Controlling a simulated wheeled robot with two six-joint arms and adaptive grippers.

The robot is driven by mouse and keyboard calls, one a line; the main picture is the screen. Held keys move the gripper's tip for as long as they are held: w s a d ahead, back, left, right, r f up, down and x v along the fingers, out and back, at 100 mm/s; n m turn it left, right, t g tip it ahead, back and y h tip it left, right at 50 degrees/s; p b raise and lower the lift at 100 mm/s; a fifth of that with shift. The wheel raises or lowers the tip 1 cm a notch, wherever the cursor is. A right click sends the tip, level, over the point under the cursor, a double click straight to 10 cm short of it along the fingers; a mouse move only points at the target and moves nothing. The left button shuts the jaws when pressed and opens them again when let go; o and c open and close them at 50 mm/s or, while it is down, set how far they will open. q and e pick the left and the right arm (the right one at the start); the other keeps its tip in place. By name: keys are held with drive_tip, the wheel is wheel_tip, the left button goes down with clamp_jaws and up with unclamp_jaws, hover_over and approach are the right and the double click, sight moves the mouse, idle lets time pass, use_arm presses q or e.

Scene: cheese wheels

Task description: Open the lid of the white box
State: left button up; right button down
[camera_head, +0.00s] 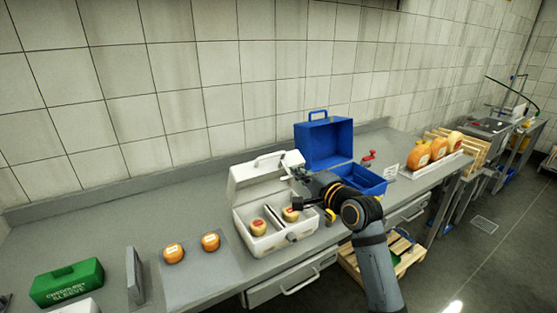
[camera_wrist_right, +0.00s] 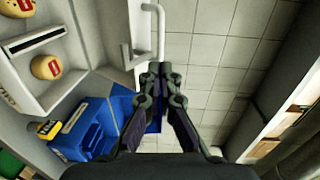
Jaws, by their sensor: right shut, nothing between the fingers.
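The white box (camera_head: 286,242) stands on the grey counter with its lid (camera_head: 243,181) raised upright at the back, a handle on the lid's top edge. Two small cheese wheels, left (camera_head: 257,227) and right (camera_head: 291,214), sit inside in separate compartments. My right gripper (camera_head: 293,163) is shut and empty, close to the right side of the raised lid; whether it touches the lid is unclear. In the right wrist view the shut fingers (camera_wrist_right: 162,73) lie just below the lid's white handle (camera_wrist_right: 154,28), with the box interior at upper left. My left gripper is out of view.
An open blue box (camera_head: 325,143) stands just right of the white box, near my right forearm. Two orange cheeses (camera_head: 174,253) lie on a mat to the left. A green box (camera_head: 66,284) sits at far left. Several larger cheeses (camera_head: 419,157) stand on the right. A tiled wall rises behind.

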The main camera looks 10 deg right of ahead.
sight(273, 156)
drive_tip(key=p+x, duration=0.2)
drive_tip(key=x, duration=0.8)
drive_tip(key=shift+r, duration=0.1)
drive_tip(key=shift+w+a+p, duration=0.25)
drive_tip(key=shift+w+p, duration=0.1)
drive_tip(key=shift+w, duration=0.2)
